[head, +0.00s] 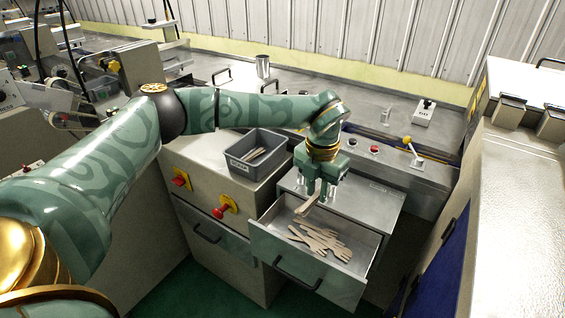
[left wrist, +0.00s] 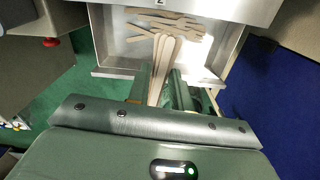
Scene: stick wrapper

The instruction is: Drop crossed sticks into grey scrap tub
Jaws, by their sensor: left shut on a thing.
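My left gripper (head: 323,190) is shut on wooden sticks (head: 306,206) and holds them above the open drawer (head: 268,240). In the left wrist view the held sticks (left wrist: 167,50) point away from the gripper (left wrist: 160,85) and fan slightly apart. Several more pale wooden sticks (head: 320,241) lie crossed on the drawer floor; they also show in the left wrist view (left wrist: 185,22). The grey scrap tub (head: 243,169) stands on the cabinet top left of the gripper, with a few sticks (head: 258,154) inside. My right gripper is in neither view.
Red-and-yellow switches (head: 224,208) are on the cabinet front below the tub. A metal cup (head: 263,66) and a white control box (head: 424,112) stand on the back bench. A pale machine (head: 520,200) stands at right. The space above the tub is open.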

